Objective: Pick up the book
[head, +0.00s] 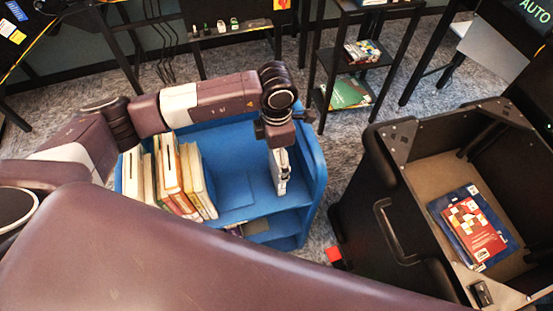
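Several books (172,170) with white, red and cream spines stand upright at the left of a blue shelf cart (238,160). A book with a red patterned cover (474,230) lies flat in the black bin at the right, on top of a blue book (445,208). My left gripper (281,185) points down over the right part of the blue cart, apart from the standing books. It is seen edge-on, so its finger opening does not show. My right gripper is not in view. Which book the task means is not clear.
The black bin (392,190) has high walls and a tan floor. A dark shelf stand (350,70) with books and papers is behind. Carpet shows between cart and bin. A red block (335,257) is beside the bin. My large arm link hides the foreground.

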